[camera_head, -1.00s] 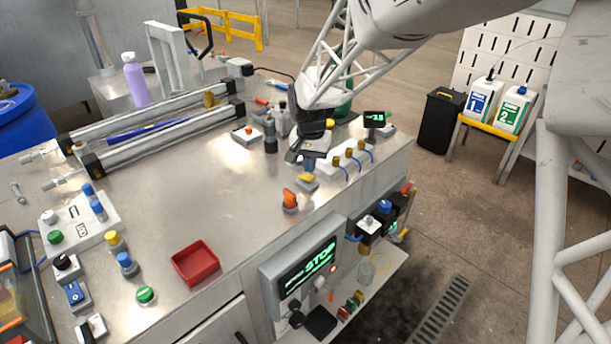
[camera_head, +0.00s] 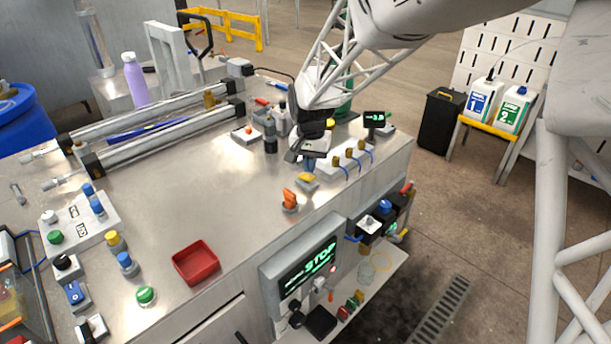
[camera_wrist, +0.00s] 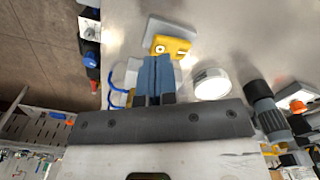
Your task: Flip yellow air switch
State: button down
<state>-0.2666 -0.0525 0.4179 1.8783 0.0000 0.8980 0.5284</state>
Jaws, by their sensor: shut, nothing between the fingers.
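The yellow air switch (camera_head: 307,178) is a small yellow rocker on a grey base, near the right edge of the steel bench. In the wrist view the yellow switch (camera_wrist: 170,48) sits just beyond the fingertips, with round marks on its face. My gripper (camera_head: 308,163) is above and just behind the switch. In the wrist view its blue fingers (camera_wrist: 156,70) are together and empty, with their tips at the switch's near edge. I cannot tell whether they touch it.
An orange knob (camera_head: 290,199) stands in front of the switch. A grey block with several brass fittings and blue hoses (camera_head: 349,158) is to the right. A round white-topped part (camera_wrist: 211,83) is beside the fingers. A red tray (camera_head: 196,263) lies nearer; the bench middle is clear.

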aim_at(310, 177)
jog(key=shift+f, duration=1.35)
dwell(1.7)
jog(key=shift+r, duration=3.5)
